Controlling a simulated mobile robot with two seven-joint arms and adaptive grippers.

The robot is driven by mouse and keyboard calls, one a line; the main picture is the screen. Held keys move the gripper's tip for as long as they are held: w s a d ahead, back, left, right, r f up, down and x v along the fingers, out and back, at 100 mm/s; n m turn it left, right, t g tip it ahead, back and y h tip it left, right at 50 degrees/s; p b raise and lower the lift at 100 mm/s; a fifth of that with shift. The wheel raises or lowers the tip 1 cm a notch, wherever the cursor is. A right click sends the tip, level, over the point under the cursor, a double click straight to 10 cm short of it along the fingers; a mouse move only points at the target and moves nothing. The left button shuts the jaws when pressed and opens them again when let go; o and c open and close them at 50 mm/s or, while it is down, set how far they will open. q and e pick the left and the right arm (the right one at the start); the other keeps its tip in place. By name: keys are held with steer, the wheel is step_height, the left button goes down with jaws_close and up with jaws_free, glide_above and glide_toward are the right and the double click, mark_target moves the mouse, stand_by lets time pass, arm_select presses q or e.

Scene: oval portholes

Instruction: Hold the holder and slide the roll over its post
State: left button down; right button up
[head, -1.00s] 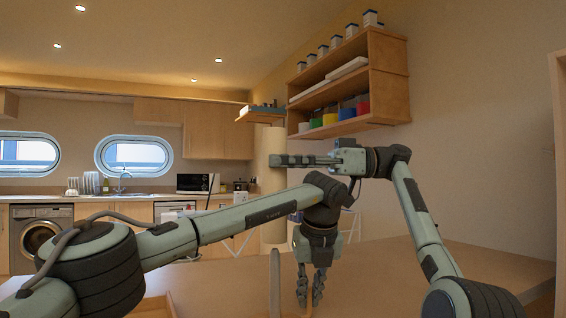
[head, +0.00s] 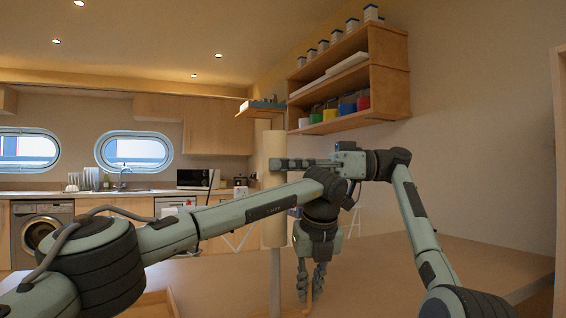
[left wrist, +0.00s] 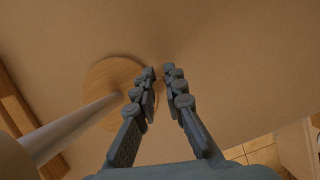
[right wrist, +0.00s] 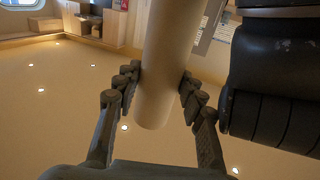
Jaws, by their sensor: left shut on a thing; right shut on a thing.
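The roll (head: 273,190) is a long pale beige cylinder, upright in the head view. My right gripper (head: 278,164) is shut on it from the right, and the right wrist view shows the roll (right wrist: 165,75) between its fingers (right wrist: 160,85). The holder has a thin grey post (head: 275,282), which comes out below the roll in line with it. The left wrist view shows the post (left wrist: 75,127) entering the roll's end (left wrist: 12,160), and the holder's round wooden base (left wrist: 108,80). My left gripper (head: 310,292) points down, shut on the base's edge. The roll hides much of the post.
The wooden table (head: 410,265) is clear to the right. A low wooden edge (head: 155,302) lies at its left front. A wall shelf (head: 385,85) with coloured containers hangs behind. My two arms cross close together above the holder.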

steer(key=shift+f, duration=0.35)
steer(key=shift+f, duration=0.4)
steer(key=shift+f, duration=0.1)
steer(key=o, duration=1.2)
arm_select(q)
steer(key=shift+a, duration=0.1)
arm_select(e)
steer(key=shift+o, duration=0.7)
steer(key=shift+s, duration=0.1)
steer(key=shift+f, duration=0.1)
arm_select(q)
steer(key=shift+w, duration=0.1)
arm_select(e)
steer(key=w+d, duration=0.1)
steer(key=d, duration=1.1)
steer(key=shift+w, duration=0.15)
